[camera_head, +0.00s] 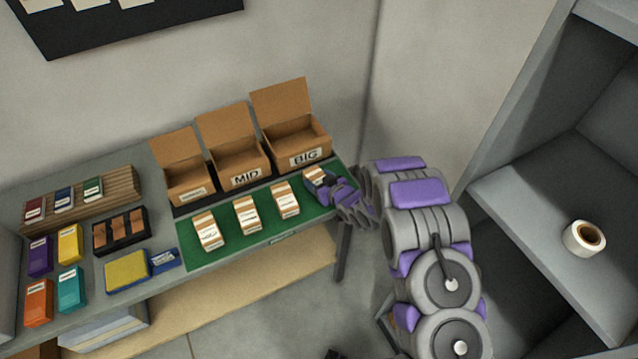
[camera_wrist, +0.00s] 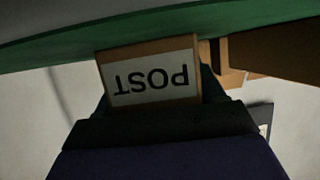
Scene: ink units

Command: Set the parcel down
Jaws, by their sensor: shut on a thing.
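The parcel, a small brown box with a white label, is in my gripper (camera_head: 326,187) at the right end of the green mat (camera_head: 262,227). In the head view the parcel's top (camera_head: 314,175) shows just beyond the fingers. In the wrist view the parcel (camera_wrist: 150,78) shows its "POST" label upside down, held by my gripper (camera_wrist: 155,112), which is shut on it. The green mat (camera_wrist: 60,38) spans the top of that view, close to the parcel. I cannot tell whether they touch.
Three similar boxes (camera_head: 247,214) stand in a row on the mat to the left. Open cartons, including the "MID" carton (camera_head: 240,177) and "BIG" carton (camera_head: 300,157), stand behind. Coloured packs and trays fill the table's left. A shelf (camera_head: 540,225) with a tape roll (camera_head: 584,238) is at right.

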